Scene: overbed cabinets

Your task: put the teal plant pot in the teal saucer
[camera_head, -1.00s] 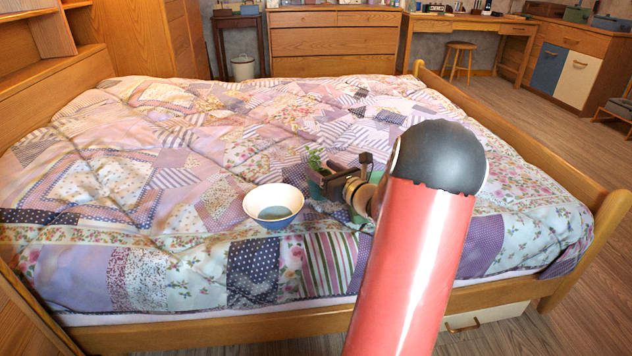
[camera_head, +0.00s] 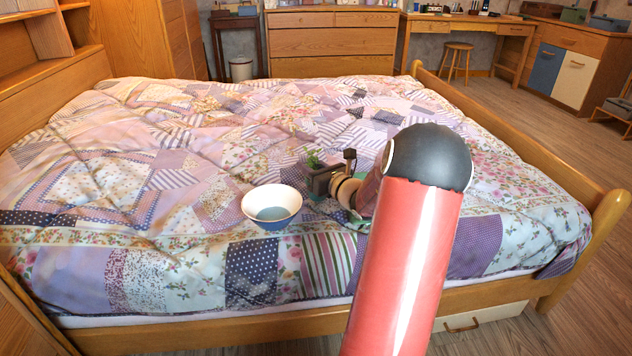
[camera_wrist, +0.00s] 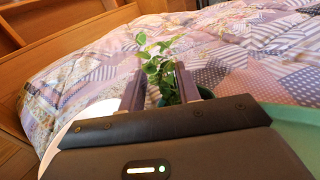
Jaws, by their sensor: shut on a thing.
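The plant pot's leafy green plant (camera_head: 313,160) shows just beyond my gripper (camera_head: 318,182) in the head view. In the wrist view, my gripper (camera_wrist: 160,85) is shut on the teal plant pot (camera_wrist: 205,92), with leaves rising between and above the fingers. Most of the pot is hidden by the fingers and palm. A teal surface, seemingly the teal saucer (camera_wrist: 297,114), is partly visible at the right edge of the wrist view, beside the gripper. In the head view my gripper and wrist cover most of that spot. I cannot tell the pot's height above it.
A white bowl with a blue outside (camera_head: 272,207) sits on the bed just left of my gripper; its pale rim also shows in the wrist view (camera_wrist: 88,112). The patchwork quilt (camera_head: 180,150) is uneven but otherwise clear. A wooden bed rail (camera_head: 530,150) runs along the right.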

